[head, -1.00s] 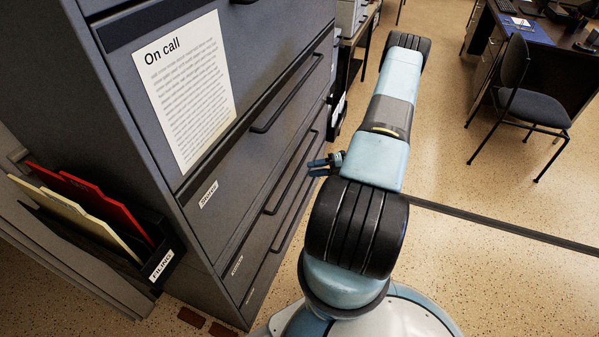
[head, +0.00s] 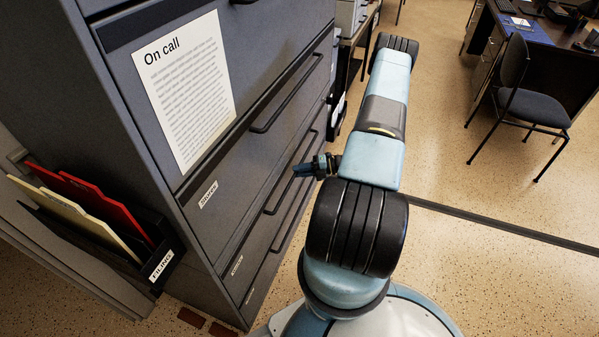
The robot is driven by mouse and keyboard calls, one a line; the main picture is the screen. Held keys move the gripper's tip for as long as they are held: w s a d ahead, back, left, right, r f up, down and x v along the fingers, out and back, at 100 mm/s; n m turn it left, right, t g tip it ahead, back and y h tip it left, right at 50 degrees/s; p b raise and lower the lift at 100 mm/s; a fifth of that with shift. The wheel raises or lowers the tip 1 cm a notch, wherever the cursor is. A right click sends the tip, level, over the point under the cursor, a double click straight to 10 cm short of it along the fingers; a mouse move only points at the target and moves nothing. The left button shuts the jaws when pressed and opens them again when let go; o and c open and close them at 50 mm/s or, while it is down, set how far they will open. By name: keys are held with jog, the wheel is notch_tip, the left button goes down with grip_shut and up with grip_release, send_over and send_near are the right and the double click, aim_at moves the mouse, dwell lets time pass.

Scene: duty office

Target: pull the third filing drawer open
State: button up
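The grey filing cabinet (head: 130,130) stands at the left with its drawer fronts facing right. Its drawers look closed. A dark bar handle (head: 274,205) runs along a lower drawer, below the longer handle (head: 286,95) of the drawer above. My gripper (head: 297,171) is at the middle of that lower handle, its fingertips overlapping the bar in the picture. I cannot tell whether the fingers are around the bar or only beside it, or how far apart they are. My arm hides part of the floor beside the cabinet.
An "On call" sheet (head: 185,90) is on an upper drawer front. A black file holder (head: 160,255) with red and cream folders hangs on the cabinet's near side. A chair (head: 530,103) and desk (head: 575,70) stand at the upper right. Speckled floor (head: 470,260) is clear to the right.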

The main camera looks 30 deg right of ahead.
grip_shut()
